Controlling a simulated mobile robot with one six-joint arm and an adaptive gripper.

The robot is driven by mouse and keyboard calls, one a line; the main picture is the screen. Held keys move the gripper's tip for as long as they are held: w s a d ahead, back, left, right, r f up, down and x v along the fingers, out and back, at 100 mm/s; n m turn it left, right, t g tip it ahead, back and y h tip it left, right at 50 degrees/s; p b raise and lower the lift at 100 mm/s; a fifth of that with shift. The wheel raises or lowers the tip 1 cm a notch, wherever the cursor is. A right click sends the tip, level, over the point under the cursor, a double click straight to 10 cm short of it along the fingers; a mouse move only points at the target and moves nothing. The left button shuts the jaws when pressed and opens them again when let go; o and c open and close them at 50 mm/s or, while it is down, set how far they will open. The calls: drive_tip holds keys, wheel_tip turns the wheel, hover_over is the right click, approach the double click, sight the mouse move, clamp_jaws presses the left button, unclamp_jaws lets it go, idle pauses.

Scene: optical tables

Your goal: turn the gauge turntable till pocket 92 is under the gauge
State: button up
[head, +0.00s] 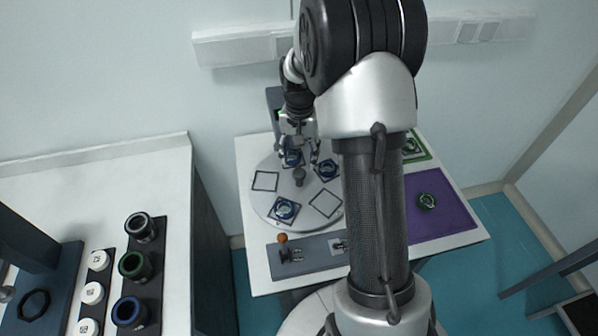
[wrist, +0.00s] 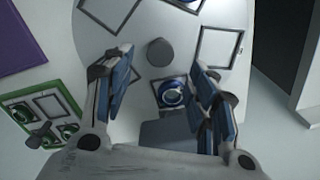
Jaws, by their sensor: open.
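The gauge turntable (head: 262,202) is a pale round disc on the white table, with square dark-framed pockets around its rim and a grey central knob (head: 299,177). No pocket number is legible. The grey gauge (head: 274,98) stands at the back, partly hidden by my arm. My gripper (head: 299,153) is open over the back of the disc. In the wrist view, its fingers (wrist: 162,66) are apart, with the knob (wrist: 160,52) and a blue ring (wrist: 172,93) showing between them.
A purple mat (head: 450,217) with a dark green ring (head: 426,201) lies at right, beside a green-framed tray (wrist: 45,118). A left bench (head: 150,175) holds dark rings and white pucks.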

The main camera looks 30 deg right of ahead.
sight(299, 172)
wheel_tip(299, 172, down, 6)
drive_tip(key=shift+f+b, duration=0.2)
drive_tip(key=shift+b, duration=0.45)
drive_tip(key=shift+c, duration=0.2)
clamp_jaws()
